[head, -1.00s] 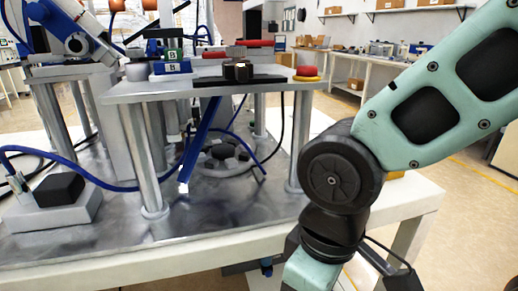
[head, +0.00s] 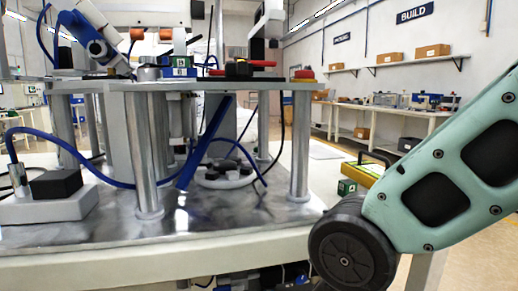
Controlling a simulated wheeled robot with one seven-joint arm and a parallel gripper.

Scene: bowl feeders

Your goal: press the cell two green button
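I cannot pick out a cell two green button for certain. A red button on a yellow base (head: 303,75) sits at the plate's right end. A second green cube with a white-marked face (head: 346,187) is lower, right of the workstation. My arm, pale green with a dark joint, fills the lower right. My gripper is out of view.
The raised plate (head: 110,85) stands on metal posts (head: 300,145) over a shiny base. A grey box with a black top (head: 55,195) and blue hoses (head: 75,158) are at left. A yellow-edged tray (head: 365,172) is behind my arm. Shelves line the far wall.

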